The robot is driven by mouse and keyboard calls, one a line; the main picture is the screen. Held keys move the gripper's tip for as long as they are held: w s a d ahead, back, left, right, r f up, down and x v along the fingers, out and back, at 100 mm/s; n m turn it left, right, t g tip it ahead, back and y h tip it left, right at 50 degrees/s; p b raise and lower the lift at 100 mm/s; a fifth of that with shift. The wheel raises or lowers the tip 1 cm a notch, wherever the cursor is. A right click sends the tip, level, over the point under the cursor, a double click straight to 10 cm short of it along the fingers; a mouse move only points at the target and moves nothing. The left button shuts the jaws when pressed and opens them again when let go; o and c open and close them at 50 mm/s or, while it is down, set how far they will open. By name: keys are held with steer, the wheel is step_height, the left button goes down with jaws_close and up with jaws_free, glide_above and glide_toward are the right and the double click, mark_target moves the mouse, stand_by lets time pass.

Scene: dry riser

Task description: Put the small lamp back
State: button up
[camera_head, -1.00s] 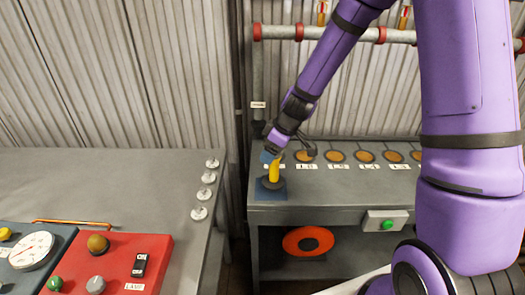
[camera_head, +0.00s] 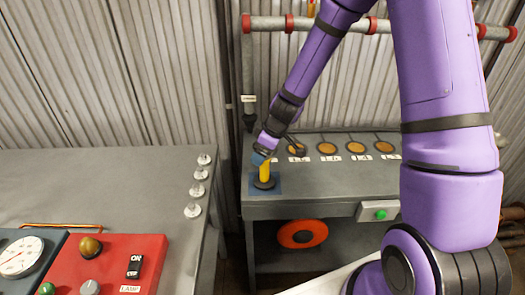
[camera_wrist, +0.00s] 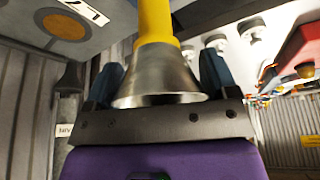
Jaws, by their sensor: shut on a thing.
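The small lamp (camera_head: 265,172) has a yellow body, upright over a blue square pad (camera_head: 277,190) at the left end of the grey bench. A dark round piece (camera_head: 264,184) shows at its lower end; I cannot tell whether it rests on the pad. My gripper (camera_head: 263,157) points down and is shut on the lamp's upper part. In the wrist view, the lamp's flared metal end (camera_wrist: 158,78) sits close to my palm, between blue fingers (camera_wrist: 162,75). The yellow body (camera_wrist: 155,20) runs away from the palm.
Several orange discs (camera_head: 327,148) with labels line the bench top right of the pad. A green button box (camera_head: 380,212) is on the bench front. A pipe (camera_head: 270,22) runs behind. The left table (camera_head: 110,190) carries white knobs and a red panel (camera_head: 115,262).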

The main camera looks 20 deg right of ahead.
steer(key=o, duration=1.7)
steer(key=shift+f, duration=0.1)
steer(key=s+d+r+m+h, duration=0.1)
steer(key=s+r, duration=0.4)
steer(key=r, duration=0.3)
steer(key=s+d+r+m+t, duration=0.1)
steer(key=s+d+r+m, duration=0.1)
steer(key=s+r, duration=0.5)
steer(key=s+d+r+m+h, duration=0.1)
steer(key=s+r, duration=0.2)
steer(key=r, duration=0.7)
steer(key=shift+s+d+r+m+t+h, duration=0.25)
steer(key=shift+s+d+r+m, duration=0.55)
steer(key=shift+s, duration=1.65)
steer(key=shift+s+d+r+m+t+h, duration=0.3)
steer(key=shift+s+r+m, duration=1.05)
steer(key=shift+s, duration=1.1)
steer(key=shift+s+d+r+m+t+h, duration=0.15)
steer(key=shift+s+d+r+m, duration=0.7)
steer(key=shift+s, duration=1.6)
steer(key=shift+a+r, duration=0.25)
steer(key=shift+r, duration=0.1)
